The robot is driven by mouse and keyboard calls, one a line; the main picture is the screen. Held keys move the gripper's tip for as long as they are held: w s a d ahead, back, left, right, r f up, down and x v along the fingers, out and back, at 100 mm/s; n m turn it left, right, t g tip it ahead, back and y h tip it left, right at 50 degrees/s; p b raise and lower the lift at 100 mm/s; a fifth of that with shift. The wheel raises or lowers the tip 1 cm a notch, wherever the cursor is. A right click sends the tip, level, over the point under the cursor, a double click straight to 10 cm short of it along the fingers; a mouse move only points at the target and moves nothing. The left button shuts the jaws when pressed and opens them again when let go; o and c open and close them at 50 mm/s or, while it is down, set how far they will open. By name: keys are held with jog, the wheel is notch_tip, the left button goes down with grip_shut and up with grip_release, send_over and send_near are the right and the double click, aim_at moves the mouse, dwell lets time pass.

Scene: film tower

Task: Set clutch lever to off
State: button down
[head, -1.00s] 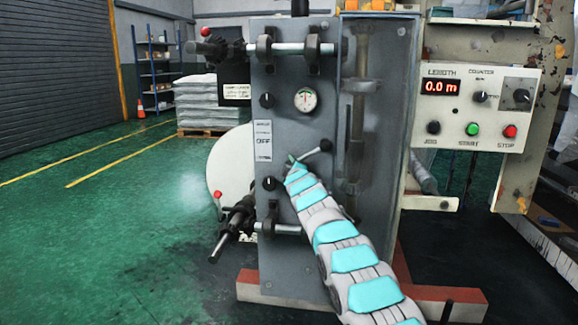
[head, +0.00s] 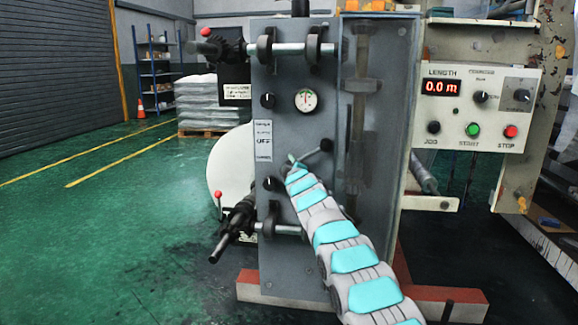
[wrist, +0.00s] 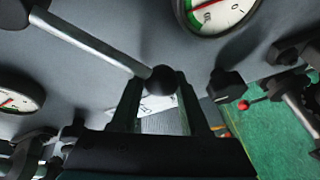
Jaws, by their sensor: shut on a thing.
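The clutch lever (head: 312,153) is a thin metal rod on the grey machine panel (head: 290,75). It runs from a dark hub on the right, down and left to my gripper (head: 293,161). In the wrist view the rod (wrist: 95,45) ends in a black ball knob (wrist: 162,79), and my gripper (wrist: 160,92) is shut on that knob. A white label plate (head: 263,141) with a large OFF stands left of the lever. Part of a white label (wrist: 155,104) shows behind the fingers, its text unreadable. My arm hides the panel below the lever.
A round gauge (head: 306,100) sits above the lever. Black selector knobs (head: 269,184) are on the panel's left side. Clamp bars (head: 285,49) cross the panel above and below. A control box (head: 478,105) stands at right. Green floor is open at left.

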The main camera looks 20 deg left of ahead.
aim_at(286, 140)
jog(key=shift+w+d+m, duration=0.2)
jog(key=shift+m, duration=0.1)
jog(key=shift+a+r+m+b, duration=0.15)
jog(key=shift+r+m+b, duration=0.25)
jog(key=shift+r, duration=0.2)
jog(key=shift+s+a+r+m+t, duration=0.1)
jog(key=shift+a+r+m+t, duration=0.15)
jog(key=shift+r+m, duration=0.2)
jog(key=shift+a+r+m+t, duration=0.15)
jog(key=shift+r+m+t, duration=0.15)
jog(key=shift+r, duration=0.2)
jog(key=shift+a+r+m+t+p, duration=0.15)
jog(key=shift+r+m+t+p, duration=0.2)
jog(key=shift+r+m+p, duration=0.85)
jog(key=shift+r+m, duration=0.45)
jog(key=shift+r, duration=0.05)
jog(key=c, duration=0.5)
grip_release()
jog(key=shift+o, duration=0.4)
